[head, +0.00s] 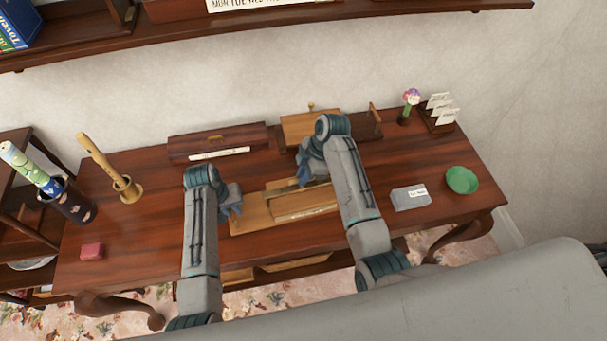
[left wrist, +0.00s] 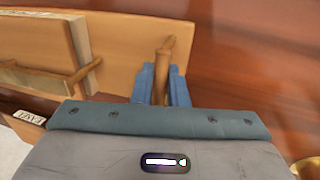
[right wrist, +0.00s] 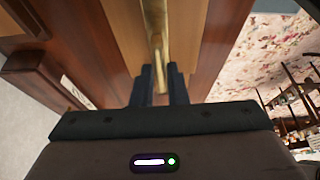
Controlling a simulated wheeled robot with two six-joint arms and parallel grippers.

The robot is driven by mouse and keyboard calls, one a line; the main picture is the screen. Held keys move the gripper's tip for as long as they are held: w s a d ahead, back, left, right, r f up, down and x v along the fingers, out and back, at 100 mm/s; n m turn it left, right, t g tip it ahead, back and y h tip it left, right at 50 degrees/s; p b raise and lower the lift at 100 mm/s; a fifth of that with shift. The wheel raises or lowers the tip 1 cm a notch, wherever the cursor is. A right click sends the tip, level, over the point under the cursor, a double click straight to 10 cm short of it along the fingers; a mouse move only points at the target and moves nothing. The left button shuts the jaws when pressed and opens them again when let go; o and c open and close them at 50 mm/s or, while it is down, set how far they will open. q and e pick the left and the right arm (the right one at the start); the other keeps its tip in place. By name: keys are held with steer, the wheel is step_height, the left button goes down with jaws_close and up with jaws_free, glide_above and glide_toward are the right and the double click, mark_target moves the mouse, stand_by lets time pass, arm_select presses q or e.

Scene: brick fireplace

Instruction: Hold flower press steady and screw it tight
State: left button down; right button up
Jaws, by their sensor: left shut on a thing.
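The flower press (head: 240,222) is a light wooden frame lying on the desk, partly hidden by my arms. Its light board also shows in the left wrist view (left wrist: 115,45). My left gripper (head: 236,208) is at the press's left end. In the left wrist view its blue fingers are shut on a wooden handle (left wrist: 166,62) that stands out from the press. My right gripper (head: 304,176) is over the back of the press. In the right wrist view its dark fingers stand either side of the end of a brass bar (right wrist: 158,45); I cannot tell whether they grip it.
A dark wooden box (head: 215,140) is behind the press. A wooden stand (head: 365,128) is at the back, right of it. A grey box (head: 411,198) and green dish (head: 461,180) are to the right. A brass holder (head: 130,190) and red block (head: 92,251) are to the left.

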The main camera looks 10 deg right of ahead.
jaws_close()
steer(key=shift+m, duration=0.3)
steer(key=m+t, duration=0.1)
steer(key=m, duration=0.1)
steer(key=m+t, duration=0.1)
steer(key=m, duration=0.2)
steer(key=shift+s+m+h, duration=0.2)
steer(key=shift+m+h, duration=0.1)
steer(key=shift+h, duration=0.1)
steer(key=m+t, duration=0.1)
steer(key=m, duration=0.2)
steer(key=m+t+h, duration=0.1)
steer(key=m, duration=0.2)
steer(key=shift+s+a+h, duration=0.1)
steer(key=shift+h, duration=0.2)
steer(key=o, duration=0.5)
jaws_free()
